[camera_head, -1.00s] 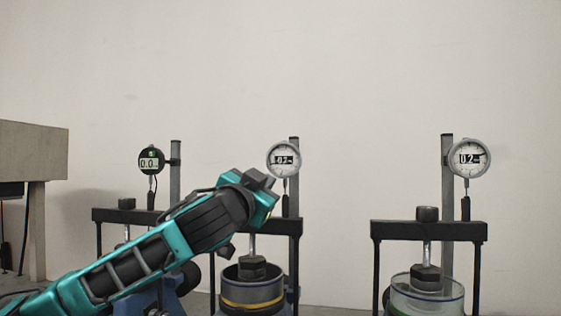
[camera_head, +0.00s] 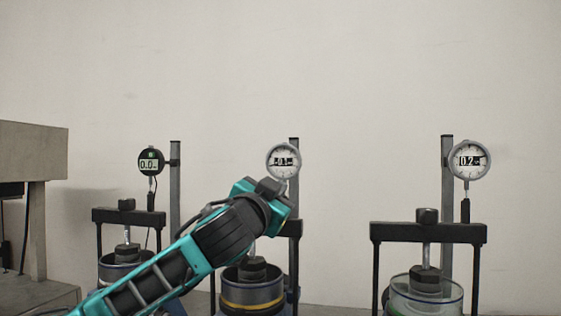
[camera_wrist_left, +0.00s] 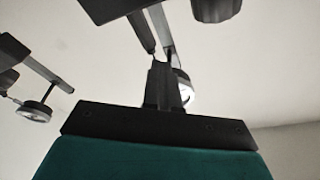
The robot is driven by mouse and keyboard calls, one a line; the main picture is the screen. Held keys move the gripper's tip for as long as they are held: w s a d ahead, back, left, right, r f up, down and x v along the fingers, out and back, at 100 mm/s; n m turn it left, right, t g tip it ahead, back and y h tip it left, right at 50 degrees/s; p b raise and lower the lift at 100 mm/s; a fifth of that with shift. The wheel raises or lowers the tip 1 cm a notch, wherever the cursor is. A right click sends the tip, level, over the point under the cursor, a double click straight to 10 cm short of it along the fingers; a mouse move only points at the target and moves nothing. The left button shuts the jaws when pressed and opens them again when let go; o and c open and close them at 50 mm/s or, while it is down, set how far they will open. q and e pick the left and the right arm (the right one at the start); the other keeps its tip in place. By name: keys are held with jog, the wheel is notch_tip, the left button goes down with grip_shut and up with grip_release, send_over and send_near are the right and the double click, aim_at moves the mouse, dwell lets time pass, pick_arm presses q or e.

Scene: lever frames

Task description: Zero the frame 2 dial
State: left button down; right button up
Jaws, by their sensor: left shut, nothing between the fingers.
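Three frames with dials stand in a row; no frame number is readable. The middle dial (camera_head: 284,160) is round and white-faced, with dark digits too small to read surely. My left gripper (camera_head: 268,187) is just below and left of it in the head view, in front of the middle frame (camera_head: 296,262). In the left wrist view, the gripper fingers (camera_wrist_left: 167,85) are shut and empty. A round dial (camera_wrist_left: 186,86) is partly hidden behind them; contact cannot be told. My right gripper is not in view.
The left dial (camera_head: 151,162) is black with a digital screen. The right dial (camera_head: 469,160) is white and reads about 02. A crossbar (camera_wrist_left: 112,8) and a nut (camera_wrist_left: 216,8) are close in the wrist view. A bench (camera_head: 40,150) stands far left.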

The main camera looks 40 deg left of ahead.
pick_arm(q)
jog(key=shift+s+r, duration=0.1)
jog(key=shift+r, duration=0.1)
jog(key=b+v, duration=0.2)
jog(key=v, duration=0.4)
jog(key=shift+d, duration=0.35)
dwell(0.4)
jog(key=shift+r, duration=0.1)
